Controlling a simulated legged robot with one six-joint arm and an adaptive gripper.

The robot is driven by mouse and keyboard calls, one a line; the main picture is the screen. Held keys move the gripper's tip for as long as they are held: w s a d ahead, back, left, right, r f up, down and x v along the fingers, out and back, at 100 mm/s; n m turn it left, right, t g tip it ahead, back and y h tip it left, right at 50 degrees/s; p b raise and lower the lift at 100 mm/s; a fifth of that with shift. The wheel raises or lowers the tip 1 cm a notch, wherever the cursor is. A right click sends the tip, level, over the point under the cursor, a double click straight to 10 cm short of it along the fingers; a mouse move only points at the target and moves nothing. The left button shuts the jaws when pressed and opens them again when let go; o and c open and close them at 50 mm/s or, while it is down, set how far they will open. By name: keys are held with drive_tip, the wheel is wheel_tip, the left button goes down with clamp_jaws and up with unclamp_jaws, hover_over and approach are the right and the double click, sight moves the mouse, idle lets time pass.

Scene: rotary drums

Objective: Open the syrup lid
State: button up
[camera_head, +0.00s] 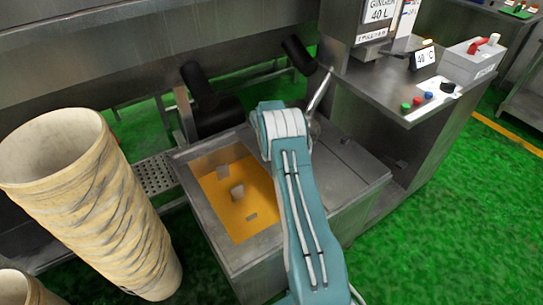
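A steel tank (240,262) stands in the middle. Its left part shows an orange-yellow surface (235,205) with a few small pale pieces on it. A flat steel panel (345,165) covers its right part and looks like a lid, lying level; I cannot tell if it is the syrup lid. A thin metal rod (321,90) rises at a slant behind my arm. My teal arm reaches over the tank and hides its middle. My gripper cannot be made out; the far end of my arm is hidden behind its own link.
Tall tan ribbed drums (95,205) stand close on the left. Dark cylinders (212,100) lie behind the tank. Green floor is free on the right.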

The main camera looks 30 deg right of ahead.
wheel_tip(320, 180, up, 11)
drive_tip(key=a, duration=0.2)
drive_tip(key=shift+f, duration=0.15)
idle(0.3)
drive_tip(key=s+a+r+t, duration=0.1)
drive_tip(key=s+a+r, duration=0.35)
drive_tip(key=r, duration=0.35)
drive_tip(key=s+a+r+t, duration=0.1)
drive_tip(key=s+a+r, duration=0.3)
drive_tip(key=a+r, duration=0.3)
drive_tip(key=s+a+r+t, duration=0.1)
drive_tip(key=s+a+r, duration=0.4)
drive_tip(key=r, duration=0.4)
drive_tip(key=s+a+r+t+y, duration=0.1)
drive_tip(key=s+a, duration=0.4)
drive_tip(key=s, duration=0.6)
drive_tip(key=s+a+r+t+y, duration=0.1)
drive_tip(key=s+a, duration=0.4)
drive_tip(key=s, duration=0.7)
drive_tip(key=shift+s+a+t, duration=0.15)
drive_tip(key=shift+s+t, duration=0.15)
